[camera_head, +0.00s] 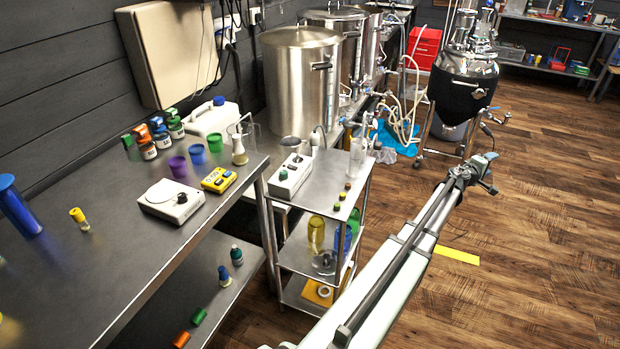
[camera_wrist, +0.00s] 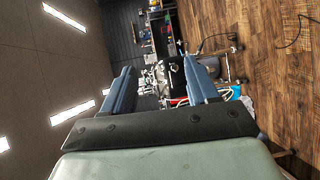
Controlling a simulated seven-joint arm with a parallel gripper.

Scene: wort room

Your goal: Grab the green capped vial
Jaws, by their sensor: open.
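Several small vials could fit the name. On the small steel cart, a tiny green-capped vial (camera_head: 342,196) stands in a short row with a yellow-capped vial (camera_head: 347,186) and a red-capped vial (camera_head: 337,206). On the shelf under the bench, a dark bottle with a green cap (camera_head: 236,255) stands beside a blue-capped one (camera_head: 224,275). Green-topped jars (camera_head: 175,124) stand at the back of the bench. In the wrist view my gripper (camera_wrist: 158,65) has its two blue fingers apart with nothing between them. My arm reaches out over the floor, right of the cart.
The bench (camera_head: 95,280) holds a white scale (camera_head: 170,201), a yellow meter (camera_head: 219,180) and coloured cups. A white device (camera_head: 291,176) and a glass cylinder (camera_head: 358,158) share the cart top with the small vials. Steel kettles (camera_head: 300,85) stand behind. Open wooden floor lies right.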

